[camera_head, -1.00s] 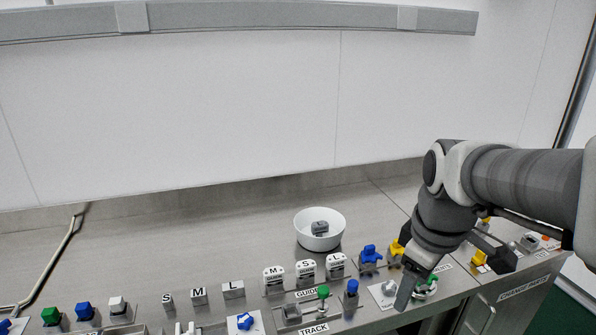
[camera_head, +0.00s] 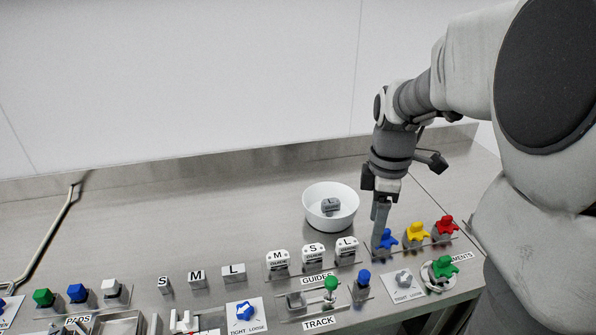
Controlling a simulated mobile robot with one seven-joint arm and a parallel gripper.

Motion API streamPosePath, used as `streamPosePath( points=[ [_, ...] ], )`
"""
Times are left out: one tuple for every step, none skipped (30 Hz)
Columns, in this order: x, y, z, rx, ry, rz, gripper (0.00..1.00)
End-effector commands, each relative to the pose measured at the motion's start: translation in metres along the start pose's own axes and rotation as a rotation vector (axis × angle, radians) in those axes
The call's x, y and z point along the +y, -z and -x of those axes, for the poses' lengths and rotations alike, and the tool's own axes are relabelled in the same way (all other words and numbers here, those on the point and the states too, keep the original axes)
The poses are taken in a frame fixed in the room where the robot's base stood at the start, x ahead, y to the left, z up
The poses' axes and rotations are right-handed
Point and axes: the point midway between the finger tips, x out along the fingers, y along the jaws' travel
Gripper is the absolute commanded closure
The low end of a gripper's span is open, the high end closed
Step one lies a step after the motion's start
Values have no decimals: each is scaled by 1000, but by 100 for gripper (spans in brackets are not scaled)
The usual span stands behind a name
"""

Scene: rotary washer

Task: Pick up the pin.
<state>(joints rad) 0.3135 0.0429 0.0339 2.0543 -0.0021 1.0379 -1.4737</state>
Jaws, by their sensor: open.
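No part in view is labelled as a pin, and I cannot tell for certain which one it is. A green-headed upright piece (camera_head: 330,284) stands on the TRACK fixture (camera_head: 322,303), with a blue-topped piece (camera_head: 363,279) to its right. My gripper (camera_head: 380,230) points down, with its fingers beside the blue lobed part (camera_head: 388,239) in the row behind. I cannot see whether they touch it. The gap between the fingers is hard to see from this side. No held thing is visible.
A white bowl (camera_head: 316,212) holding a grey L block (camera_head: 330,205) stands left of the gripper. Yellow (camera_head: 416,232) and red (camera_head: 445,227) lobed parts stand to its right. White guide blocks (camera_head: 313,253) are at its left.

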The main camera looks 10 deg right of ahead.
Motion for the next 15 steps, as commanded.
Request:
streamPosePath(
  points=[
    [1, -1, -1, 0, 3, 7, 30],
    [2, -1, -1, 0, 5, 12, 30],
    [2, -1, -3, 0, 7, 15, 30],
    [2, -1, -5, 0, 8, 17, 30],
    [2, -2, -8, 0, 9, 18, 30],
    [2, -2, -13, -1, 11, 18, 30],
    [1, -2, -18, -1, 12, 18, 30],
    [1, -2, -23, -1, 11, 18, 30],
    [1, -2, -32, -1, 12, 18, 30],
    [1, -2, -39, -1, 13, 18, 30],
    [1, -2, -46, -1, 14, 18, 30],
    [0, -2, -54, -1, 13, 18, 30],
    [0, -2, -61, 0, 13, 18, 30],
    [0, -2, -68, -1, 14, 18, 30],
    [0, -2, -76, 0, 13, 18, 30]
  ],
)
